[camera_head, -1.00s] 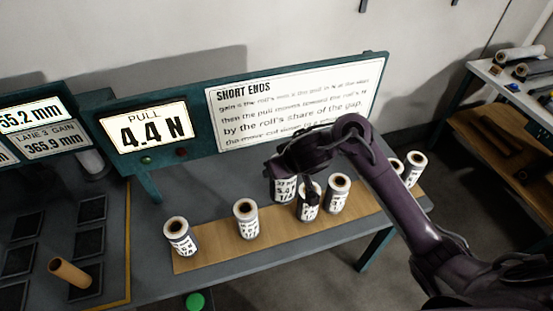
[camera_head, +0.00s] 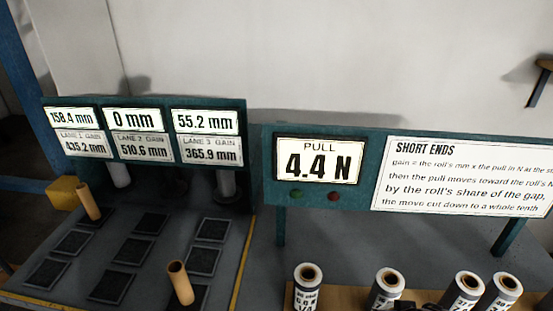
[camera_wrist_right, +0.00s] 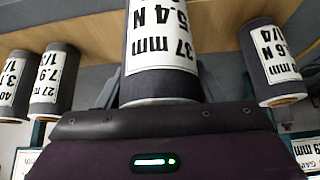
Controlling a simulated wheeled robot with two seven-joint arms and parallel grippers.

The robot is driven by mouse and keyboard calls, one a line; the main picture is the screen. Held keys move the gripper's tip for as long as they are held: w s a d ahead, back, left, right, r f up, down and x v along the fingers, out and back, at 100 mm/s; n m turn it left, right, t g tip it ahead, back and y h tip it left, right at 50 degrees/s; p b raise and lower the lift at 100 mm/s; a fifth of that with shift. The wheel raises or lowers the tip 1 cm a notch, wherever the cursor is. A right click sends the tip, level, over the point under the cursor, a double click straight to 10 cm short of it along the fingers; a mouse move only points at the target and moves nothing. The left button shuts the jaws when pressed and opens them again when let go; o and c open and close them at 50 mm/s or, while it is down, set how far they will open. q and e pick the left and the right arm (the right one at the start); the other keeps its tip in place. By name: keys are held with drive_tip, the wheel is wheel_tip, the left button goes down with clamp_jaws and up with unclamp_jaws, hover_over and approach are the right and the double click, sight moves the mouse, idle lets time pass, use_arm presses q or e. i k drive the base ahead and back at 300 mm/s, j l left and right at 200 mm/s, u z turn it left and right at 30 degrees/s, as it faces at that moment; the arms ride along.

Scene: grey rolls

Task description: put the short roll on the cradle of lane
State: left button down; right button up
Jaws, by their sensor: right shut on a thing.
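My right gripper (camera_wrist_right: 160,78) is shut on a grey roll (camera_wrist_right: 160,45) with a white label reading 37 mm and 5.4 N, in the right wrist view. The held roll is not clearly visible in the head view. The lane station (camera_head: 225,255) is at the left of the head view, with rows of dark square pads (camera_head: 150,223). Displays read 158.4 mm for lane 1 (camera_head: 70,117), 0 mm for lane 2 (camera_head: 133,119) and 55.2 mm for lane 3 (camera_head: 206,121). I cannot tell which parts are cradles. My left gripper is not in view.
Several other labelled rolls stand along a wooden board, including one at its left end (camera_head: 307,287). A PULL display (camera_head: 319,161) reads 4.4 N beside a SHORT ENDS sign (camera_head: 465,180). Tan tubes stand at the front (camera_head: 180,283) and left (camera_head: 88,202) of the lane station.

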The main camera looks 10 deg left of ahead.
sight(112, 286)
drive_tip(key=j, duration=0.95)
drive_tip(key=k+j, duration=0.1)
drive_tip(key=j, duration=0.85)
drive_tip(key=k+j, duration=0.1)
drive_tip(key=j, duration=0.9)
